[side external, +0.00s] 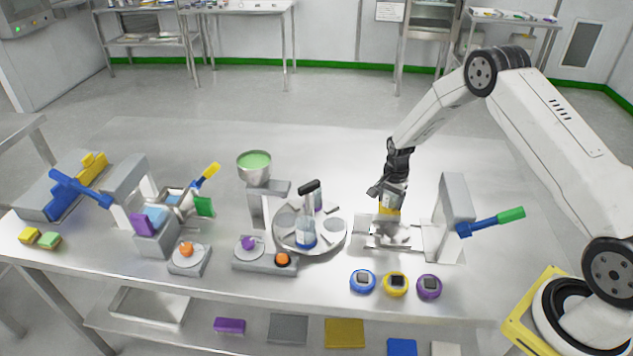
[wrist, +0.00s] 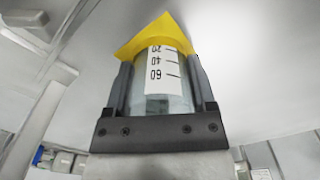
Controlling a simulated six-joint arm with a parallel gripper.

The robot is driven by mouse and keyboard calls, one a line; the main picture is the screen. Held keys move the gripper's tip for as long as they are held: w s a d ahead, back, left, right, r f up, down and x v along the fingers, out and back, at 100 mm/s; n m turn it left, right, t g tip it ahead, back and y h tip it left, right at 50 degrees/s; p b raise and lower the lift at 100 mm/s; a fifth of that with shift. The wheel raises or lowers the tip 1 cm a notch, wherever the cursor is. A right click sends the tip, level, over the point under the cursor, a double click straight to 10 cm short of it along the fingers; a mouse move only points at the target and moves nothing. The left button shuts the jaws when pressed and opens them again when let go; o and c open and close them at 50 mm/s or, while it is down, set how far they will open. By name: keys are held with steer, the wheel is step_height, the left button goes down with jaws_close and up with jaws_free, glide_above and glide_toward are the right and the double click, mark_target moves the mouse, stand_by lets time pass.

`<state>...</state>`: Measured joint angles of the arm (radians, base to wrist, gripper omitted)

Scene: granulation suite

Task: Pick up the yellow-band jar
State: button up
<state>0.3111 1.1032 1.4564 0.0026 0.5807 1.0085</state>
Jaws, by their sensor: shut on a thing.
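The yellow-band jar (side external: 389,212) is below my gripper (side external: 388,194) in the side view, over the metal plate of the stand with the green-handled lever. In the wrist view the jar (wrist: 165,85) is clear, with a white scale and a yellow band (wrist: 158,33) with pointed corners at its far end. My gripper (wrist: 162,75) is shut on the jar, one dark finger on each side. I cannot tell from these views whether the jar touches the plate below. A blue-band jar (side external: 306,239) stands on the round turntable (side external: 283,240).
The grey upright (side external: 456,205) with its blue-and-green lever (side external: 491,222) is close to the right of my gripper. Blue (side external: 362,288), yellow (side external: 396,291) and purple (side external: 429,294) round pieces lie in front. A bowl of green stuff (side external: 254,161) stands left. The table behind the jar is clear.

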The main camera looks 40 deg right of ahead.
steer(key=shift+r, duration=0.2)
step_height(320, 180, up, 10)
steer(key=shift+f, duration=0.2)
stand_by(0.3)
stand_by(0.5)
